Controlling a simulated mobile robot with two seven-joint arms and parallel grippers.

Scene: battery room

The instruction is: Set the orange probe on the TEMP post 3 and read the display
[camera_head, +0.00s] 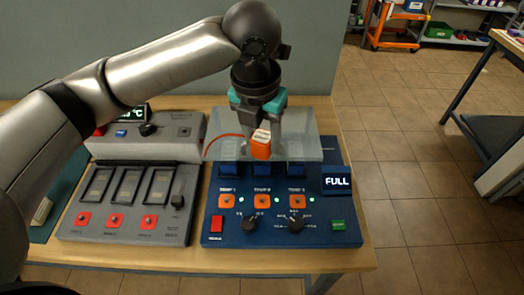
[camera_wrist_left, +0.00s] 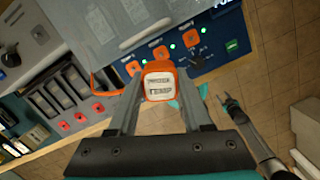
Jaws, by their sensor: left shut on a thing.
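My left gripper (camera_head: 262,140) is shut on the orange probe (camera_head: 261,147), above the back part of the blue panel (camera_head: 318,235). In the left wrist view the probe (camera_wrist_left: 160,82) shows a white label reading PROBE TEMP between the fingers. An orange cable runs left from it. The orange TEMP post 3 (camera_head: 296,201) is the rightmost of three on the panel, in front of and right of the probe, apart from it. The panel's display (camera_head: 337,181) reads FULL. My right gripper (camera_wrist_left: 226,99) shows small and open in the left wrist view.
A clear cover (camera_head: 310,147) stands at the panel's back, around the probe. A grey unit (camera_head: 130,205) with three red sockets stands left. A grey box (camera_head: 165,150) behind it has a partly hidden display (camera_head: 132,114). Floor is free to the right.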

